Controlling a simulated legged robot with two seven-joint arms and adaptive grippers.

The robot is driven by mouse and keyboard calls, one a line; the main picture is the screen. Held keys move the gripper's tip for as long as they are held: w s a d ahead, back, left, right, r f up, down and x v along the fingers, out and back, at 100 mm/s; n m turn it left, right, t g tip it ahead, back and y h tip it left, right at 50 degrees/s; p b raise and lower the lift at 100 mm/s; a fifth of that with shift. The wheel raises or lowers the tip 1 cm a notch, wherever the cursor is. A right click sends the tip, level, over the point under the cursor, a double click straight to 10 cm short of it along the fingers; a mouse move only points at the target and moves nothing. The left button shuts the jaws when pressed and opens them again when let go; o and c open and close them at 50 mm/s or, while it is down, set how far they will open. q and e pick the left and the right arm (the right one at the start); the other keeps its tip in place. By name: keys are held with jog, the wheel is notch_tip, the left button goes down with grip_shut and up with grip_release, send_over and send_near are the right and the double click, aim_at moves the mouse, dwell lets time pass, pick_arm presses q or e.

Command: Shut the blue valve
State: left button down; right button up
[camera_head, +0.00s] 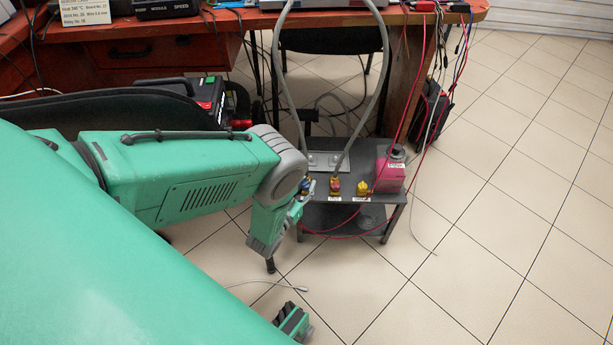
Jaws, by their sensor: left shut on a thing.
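The blue valve (307,179) is at the left front edge of a small dark table, mostly hidden by my left gripper. Only small bits of blue and yellow show there, so I cannot tell how its handle is turned. My left gripper (305,189) reaches in from the left and is shut on the valve. A second valve (335,187), yellow with a reddish part, stands just to the right. A yellow fitting (363,189) stands farther right.
The small table (350,200) also holds a pink container (390,173) and a metal plate (326,160). A grey hose (383,70) loops above it. Red cables (413,100) hang at the right. A brown desk (140,45) stands behind. The tiled floor (500,170) is clear at right.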

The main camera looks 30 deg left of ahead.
pick_arm(q)
jog(key=shift+s+f, duration=0.1)
jog(key=shift+s, duration=0.05)
dwell(0.3)
jog(key=c, duration=1.3)
grip_release()
jog(key=s, duration=1.2)
jog(key=shift+d, duration=0.15)
